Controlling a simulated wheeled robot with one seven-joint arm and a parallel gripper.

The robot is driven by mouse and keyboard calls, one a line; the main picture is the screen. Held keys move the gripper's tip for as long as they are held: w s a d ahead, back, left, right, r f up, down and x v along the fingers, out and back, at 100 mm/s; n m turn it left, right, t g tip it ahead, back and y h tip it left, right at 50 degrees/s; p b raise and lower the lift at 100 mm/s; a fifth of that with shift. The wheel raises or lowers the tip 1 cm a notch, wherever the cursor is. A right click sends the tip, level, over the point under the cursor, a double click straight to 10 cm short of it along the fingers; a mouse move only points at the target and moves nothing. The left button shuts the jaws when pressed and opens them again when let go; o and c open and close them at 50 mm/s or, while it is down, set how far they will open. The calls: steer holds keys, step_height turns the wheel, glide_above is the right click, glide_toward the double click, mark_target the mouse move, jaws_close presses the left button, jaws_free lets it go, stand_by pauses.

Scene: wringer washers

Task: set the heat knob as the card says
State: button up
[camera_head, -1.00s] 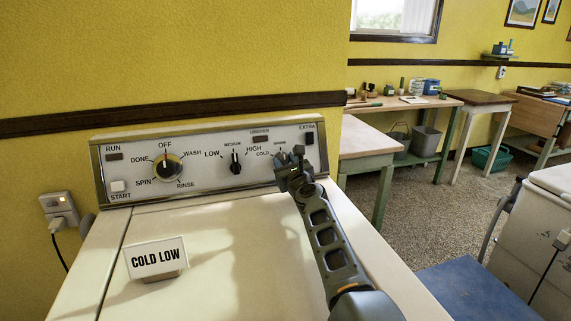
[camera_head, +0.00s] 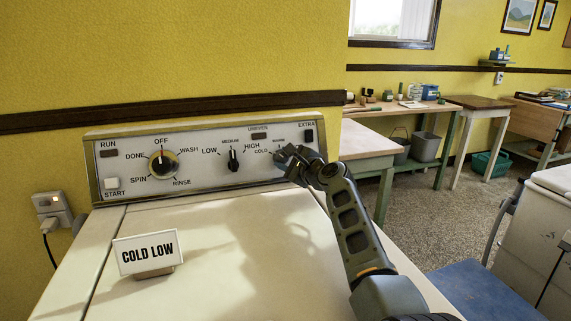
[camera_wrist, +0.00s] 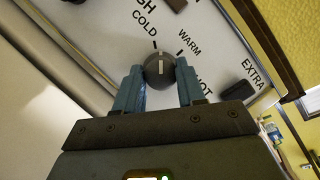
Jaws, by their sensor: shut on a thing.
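The card (camera_head: 146,254) stands on the white washer top and reads "COLD LOW". In the wrist view the heat knob (camera_wrist: 159,69) is a dark round knob with a white line, with COLD, WARM and HOT printed around it. The line points up in that view, close to the COLD tick. My gripper (camera_wrist: 159,74) has one blue finger on each side of the knob and is shut on it. In the head view my gripper (camera_head: 285,160) hides the knob and part of its labels.
The panel also has a large cycle dial (camera_head: 162,164) pointing to OFF, a middle knob (camera_head: 233,159) pointing up toward MEDIUM, a START button (camera_head: 112,183) and a dark EXTRA switch (camera_head: 308,136). The washer top (camera_head: 225,240) is clear behind the card.

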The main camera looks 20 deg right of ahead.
steer(key=shift+d+n+g+y, duration=0.1)
steer(key=shift+n+g+y, duration=0.3)
steer(key=shift+n, duration=1)
steer(key=shift+r, duration=0.1)
steer(key=o, duration=1)
steer(key=shift+o, duration=0.2)
